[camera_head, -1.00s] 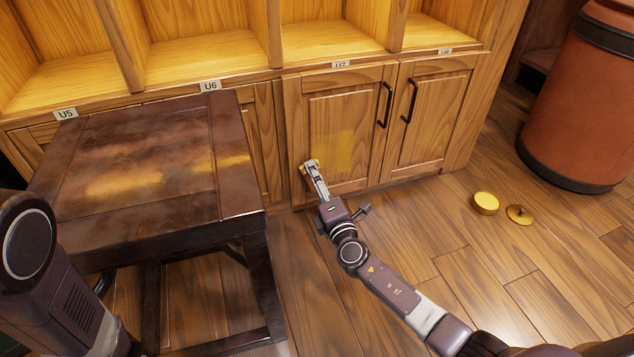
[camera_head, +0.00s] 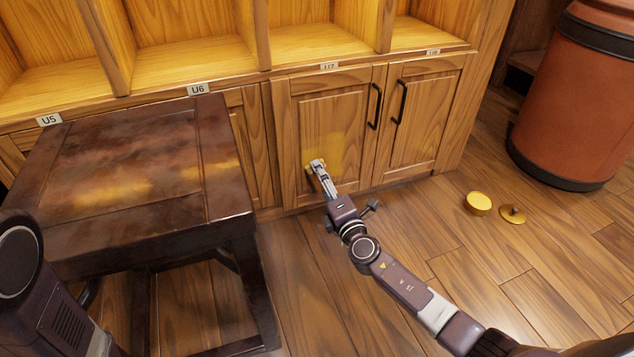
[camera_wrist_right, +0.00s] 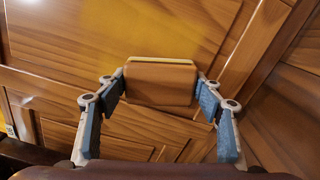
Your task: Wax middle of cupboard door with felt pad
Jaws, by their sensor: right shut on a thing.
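The cupboard door (camera_head: 348,125) under the label ending in 7 is shut, with a dark vertical handle at its right. A yellowish glossy patch (camera_head: 322,148) covers part of its middle panel and also shows in the wrist view (camera_wrist_right: 108,20). My right gripper (camera_head: 317,168) reaches the lower left of that panel. In the wrist view its fingers are shut on the sides of the felt pad (camera_wrist_right: 160,84), a wooden block with a pale layer along its far edge. The pad's face is turned to the door; I cannot tell whether they touch. My left gripper is out of view.
A dark wooden stool (camera_head: 150,150) stands at left, close before the cupboards. A round yellow tin (camera_head: 478,203) and a brass-coloured lid (camera_head: 513,214) lie on the floor at right. A reddish-brown barrel (camera_head: 575,95) stands beyond. The floor before the door is otherwise clear.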

